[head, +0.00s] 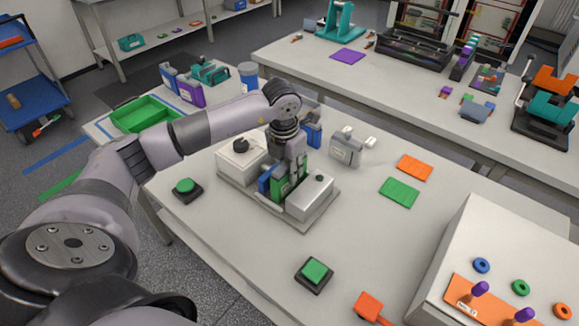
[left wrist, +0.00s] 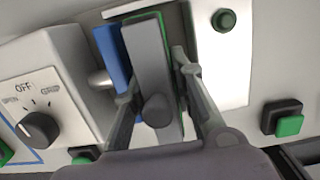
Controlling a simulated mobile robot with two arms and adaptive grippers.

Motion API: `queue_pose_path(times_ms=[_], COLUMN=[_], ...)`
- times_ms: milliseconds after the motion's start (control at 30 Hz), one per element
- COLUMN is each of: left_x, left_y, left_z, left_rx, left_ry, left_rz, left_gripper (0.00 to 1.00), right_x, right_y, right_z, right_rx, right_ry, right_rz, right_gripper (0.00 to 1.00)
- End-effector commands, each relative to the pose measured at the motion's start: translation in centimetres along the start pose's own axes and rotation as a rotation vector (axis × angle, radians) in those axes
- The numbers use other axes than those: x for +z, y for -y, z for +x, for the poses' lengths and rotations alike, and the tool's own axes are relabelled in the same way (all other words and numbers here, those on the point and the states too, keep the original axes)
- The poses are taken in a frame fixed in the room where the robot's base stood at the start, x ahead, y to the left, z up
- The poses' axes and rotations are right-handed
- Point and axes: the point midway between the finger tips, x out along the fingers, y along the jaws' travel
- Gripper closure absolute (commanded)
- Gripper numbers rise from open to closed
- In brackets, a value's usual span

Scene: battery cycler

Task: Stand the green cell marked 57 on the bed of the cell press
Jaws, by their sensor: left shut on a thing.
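My left gripper (head: 290,166) is shut on a green cell (head: 284,188), over the grey machine (head: 296,221) in the middle of the near table. In the left wrist view the two fingertips (left wrist: 156,84) are on either side of the cell (left wrist: 150,62), whose grey face and green edges show. The number 57 is not readable. The cell stands roughly upright between a blue plate (left wrist: 112,52) and a white block (left wrist: 220,65). I cannot tell whether it touches the machine below. I cannot tell for sure which machine is the cell press. My right gripper is not in view.
A box with an OFF dial (left wrist: 62,100) stands close by. Green push buttons (head: 186,187) and (head: 314,271) flank the machine. Green (head: 399,191) and orange (head: 414,167) plates lie right. A grey case (head: 346,148) stands behind. A sloped console (head: 497,240) fills the right front.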

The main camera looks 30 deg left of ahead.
Motion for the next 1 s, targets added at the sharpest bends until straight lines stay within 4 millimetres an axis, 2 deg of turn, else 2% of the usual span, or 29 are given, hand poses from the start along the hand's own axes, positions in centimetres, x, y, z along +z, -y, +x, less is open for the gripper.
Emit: queue_pose_path(times_ms=[333, 367, 467, 867, 1000], left_x=[0.1, 0.0, 0.0, 0.1, 0.1], left_y=[0.0, 0.0, 0.0, 0.0, 0.0], left_z=[0.3, 0.3, 0.3, -0.3, -2.3], left_rx=[-0.001, -0.001, -0.001, -0.001, 0.000], left_ry=[0.004, 0.001, 0.000, 0.003, 0.007], left_rz=[0.000, 0.000, 0.000, 0.000, 0.000], left_gripper=[1.00, 0.76, 0.69, 0.69, 0.69], right_x=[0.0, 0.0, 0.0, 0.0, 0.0], right_y=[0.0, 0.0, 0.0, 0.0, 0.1], right_z=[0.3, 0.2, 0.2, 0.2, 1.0], right_rx=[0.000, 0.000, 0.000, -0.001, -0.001], right_ry=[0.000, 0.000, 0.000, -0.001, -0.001], right_rz=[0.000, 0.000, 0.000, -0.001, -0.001], right_gripper=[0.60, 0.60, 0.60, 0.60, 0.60])
